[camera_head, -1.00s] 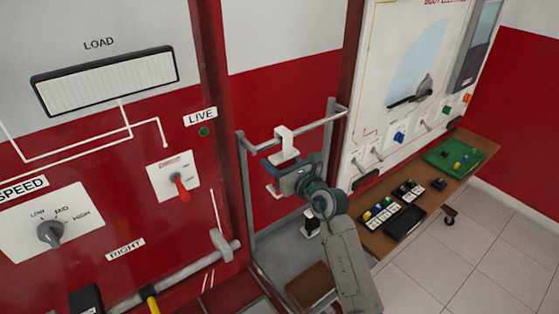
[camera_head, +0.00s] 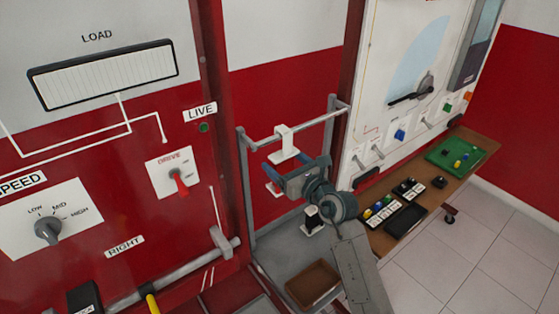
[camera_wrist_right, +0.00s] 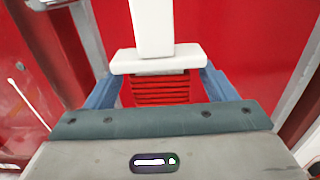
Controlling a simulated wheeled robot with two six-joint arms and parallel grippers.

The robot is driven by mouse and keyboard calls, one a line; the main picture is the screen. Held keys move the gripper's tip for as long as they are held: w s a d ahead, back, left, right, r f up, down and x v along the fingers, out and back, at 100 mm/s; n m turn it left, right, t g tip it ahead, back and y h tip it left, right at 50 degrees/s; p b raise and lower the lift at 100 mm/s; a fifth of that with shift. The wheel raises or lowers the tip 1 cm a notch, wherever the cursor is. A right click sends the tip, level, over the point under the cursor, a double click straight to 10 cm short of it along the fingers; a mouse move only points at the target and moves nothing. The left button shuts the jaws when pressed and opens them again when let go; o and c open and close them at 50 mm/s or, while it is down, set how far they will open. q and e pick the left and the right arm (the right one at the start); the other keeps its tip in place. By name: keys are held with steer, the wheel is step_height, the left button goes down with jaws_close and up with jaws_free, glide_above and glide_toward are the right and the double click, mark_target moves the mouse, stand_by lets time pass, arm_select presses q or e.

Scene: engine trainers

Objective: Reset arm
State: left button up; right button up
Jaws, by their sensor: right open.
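My right gripper (camera_head: 276,172) is open in the head view, in front of the metal rail frame (camera_head: 243,190) beside the red panel. Its blue-grey fingers also show in the wrist view (camera_wrist_right: 160,90), spread to either side of a red ribbed piece. A white T-shaped piece (camera_head: 285,142) is at the top rail, just above the gripper; it also shows in the wrist view (camera_wrist_right: 153,58). Whether the fingers touch either piece cannot be told. My left gripper is not in view.
The panel at left has a red DRIVE lever (camera_head: 178,183) and a SPEED knob (camera_head: 47,230). A brown tray (camera_head: 312,284) lies below my right arm. A wooden bench (camera_head: 474,170) at right holds a green tray (camera_head: 440,153) and a black tray (camera_head: 405,222). Tiled floor at lower right is clear.

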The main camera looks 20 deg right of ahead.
steer(key=s+d+r+m+t+y+b, duration=0.2)
steer(key=s+r+m+t, duration=0.15)
steer(key=s, duration=0.85)
steer(key=s+d+m+h, duration=0.3)
steer(key=d+m+h, duration=0.4)
steer(key=m, duration=0.5)
steer(key=s+d+m+h, duration=0.45)
steer(key=m+h, duration=0.45)
steer(key=m, duration=0.3)
steer(key=s+d+f+m+g+y, duration=0.1)
steer(key=s+f+m+g, duration=0.45)
steer(key=f, duration=0.45)
steer(key=s+d+f+m+g+y, duration=0.1)
steer(key=s+f+m+g, duration=0.4)
steer(key=f, duration=0.5)
steer(key=s+a+f+m+g+y, duration=0.1)
steer(key=s+a+f+g+y, duration=0.5)
steer(key=s+a, duration=0.25)
steer(key=d+f+g+h+b, duration=0.1)
steer(key=d+f+g+b, duration=0.15)
steer(key=f, duration=3.05)
steer(key=s+d+f+b, duration=0.1)
steer(key=s+d+f, duration=0.1)
steer(key=s+f, duration=1.7)
step_height(320, 180, down, 2)
steer(key=shift+f+m, duration=0.15)
steer(key=shift+m, duration=0.15)
